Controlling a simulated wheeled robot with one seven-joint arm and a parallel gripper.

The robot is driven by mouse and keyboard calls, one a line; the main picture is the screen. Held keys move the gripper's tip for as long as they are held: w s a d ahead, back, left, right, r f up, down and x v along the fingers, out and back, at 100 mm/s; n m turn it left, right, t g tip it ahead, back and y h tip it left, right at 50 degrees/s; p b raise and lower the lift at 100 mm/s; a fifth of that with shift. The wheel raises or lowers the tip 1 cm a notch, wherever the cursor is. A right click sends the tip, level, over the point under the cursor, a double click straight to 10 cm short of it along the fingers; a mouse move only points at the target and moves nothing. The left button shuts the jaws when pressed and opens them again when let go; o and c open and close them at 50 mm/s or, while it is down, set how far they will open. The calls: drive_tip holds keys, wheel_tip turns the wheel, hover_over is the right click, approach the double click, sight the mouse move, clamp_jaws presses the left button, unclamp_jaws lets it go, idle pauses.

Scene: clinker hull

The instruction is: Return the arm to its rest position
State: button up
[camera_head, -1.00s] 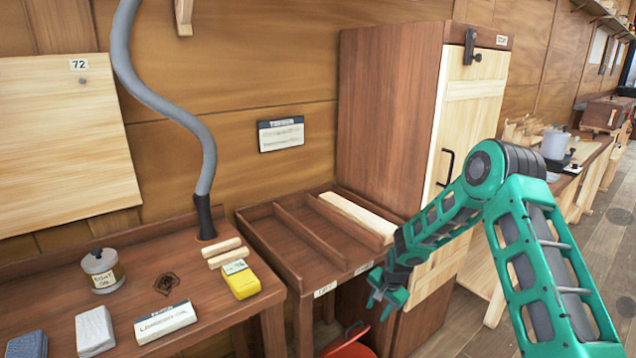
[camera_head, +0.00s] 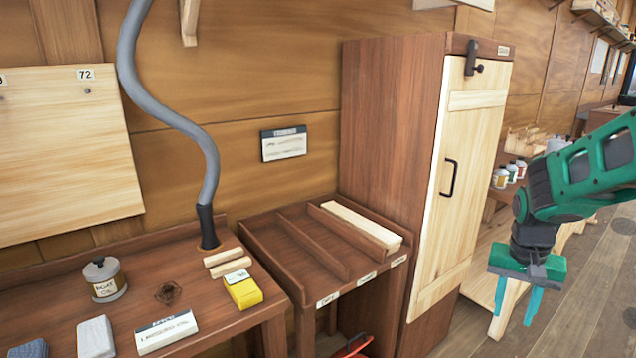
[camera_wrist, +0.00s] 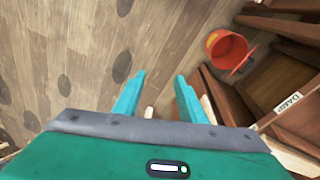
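My arm, green and black, is at the right edge of the head view. My gripper (camera_head: 516,300) hangs fingers down at the right, in front of and to the right of the tall cabinet, over the floor. The upper arm is cut off by the frame's right edge.
The tall cabinet (camera_head: 392,140) has its pale door shut. A divided rack (camera_head: 290,262) holds a pale wood strip (camera_head: 362,225). The bench (camera_head: 60,300) carries a can (camera_head: 104,280) and a yellow box (camera_head: 243,291). A red bucket (camera_wrist: 228,50) stands on the floor.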

drive_tip(key=s+r, duration=0.2)
drive_tip(key=s, duration=0.9)
drive_tip(key=s+r+y, duration=0.1)
drive_tip(key=s+r, duration=0.1)
drive_tip(key=s, duration=0.9)
drive_tip(key=shift+s+a+r+n+g+y, duration=0.25)
drive_tip(key=shift+s+a+n+g+y, duration=0.05)
drive_tip(key=shift+a+n, duration=0.1)
